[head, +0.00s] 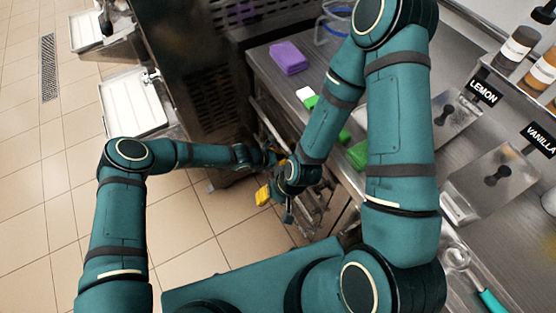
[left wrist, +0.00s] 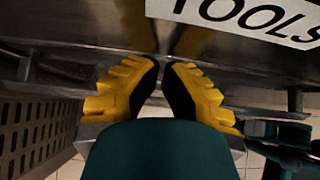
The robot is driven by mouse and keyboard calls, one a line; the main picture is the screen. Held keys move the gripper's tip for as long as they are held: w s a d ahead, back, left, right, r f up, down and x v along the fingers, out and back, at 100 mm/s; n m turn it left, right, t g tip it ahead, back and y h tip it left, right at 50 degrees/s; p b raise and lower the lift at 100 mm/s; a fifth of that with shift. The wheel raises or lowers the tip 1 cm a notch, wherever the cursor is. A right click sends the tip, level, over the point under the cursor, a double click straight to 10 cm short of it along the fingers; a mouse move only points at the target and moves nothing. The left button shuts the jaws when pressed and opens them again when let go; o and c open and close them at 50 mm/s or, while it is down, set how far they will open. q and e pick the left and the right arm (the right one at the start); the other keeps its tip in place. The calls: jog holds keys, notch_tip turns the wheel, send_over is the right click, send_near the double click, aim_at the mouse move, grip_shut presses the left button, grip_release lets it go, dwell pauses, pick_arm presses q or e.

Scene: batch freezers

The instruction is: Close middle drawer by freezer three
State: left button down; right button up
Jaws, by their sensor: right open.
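A metal drawer front (left wrist: 100,32) with a white "TOOLS" label (left wrist: 250,18) fills the upper left wrist view. A bar-like handle (left wrist: 38,86) runs across it, its middle hidden behind my left gripper. My left gripper (left wrist: 162,66) has yellow ridged fingers with tips close together, pointing at the drawer front; I cannot tell whether they touch it. In the head view my left gripper (head: 272,158) is beside the counter front. My right gripper (head: 275,198) is open just below it, with a yellow finger showing. The drawers (head: 312,210) are mostly hidden by my arms, so how far they stand out is unclear.
The steel counter (head: 268,75) holds a purple block (head: 289,57), green blocks (head: 357,155) and metal lids by a LEMON label (head: 484,92). Bottles (head: 517,46) stand at the right. A dark vented machine (head: 195,60) stands behind. Tiled floor (head: 40,190) is open at left.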

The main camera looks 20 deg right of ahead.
pick_arm(q)
jog(key=shift+r, duration=0.1)
dwell(0.3)
jog(key=a+f+p+v, duration=0.2)
jog(key=p+v, duration=0.1)
jog(key=v, duration=0.9)
jog(key=shift+s+a+r, duration=0.2)
jog(key=shift+a+r, duration=0.05)
pick_arm(e)
jog(key=r, duration=0.1)
jog(key=s+r, duration=0.1)
jog(key=r, duration=0.1)
jog(key=shift+s+a+r, duration=0.2)
jog(key=shift+s+a, duration=0.15)
jog(key=shift+a, duration=0.05)
pick_arm(q)
jog(key=s+a+r+m+y, duration=0.2)
jog(key=s+a+r+m, duration=0.2)
jog(key=s+a+m, duration=0.4)
jog(key=s+a+r+m+y, duration=0.3)
jog(key=s+a+r+m, duration=0.1)
jog(key=s+a+m, duration=0.5)
jog(key=shift+s+a+m+y, duration=0.15)
jog(key=shift+a+m+y, duration=0.15)
jog(key=shift+a+m, duration=0.35)
jog(key=shift+d, duration=0.1)
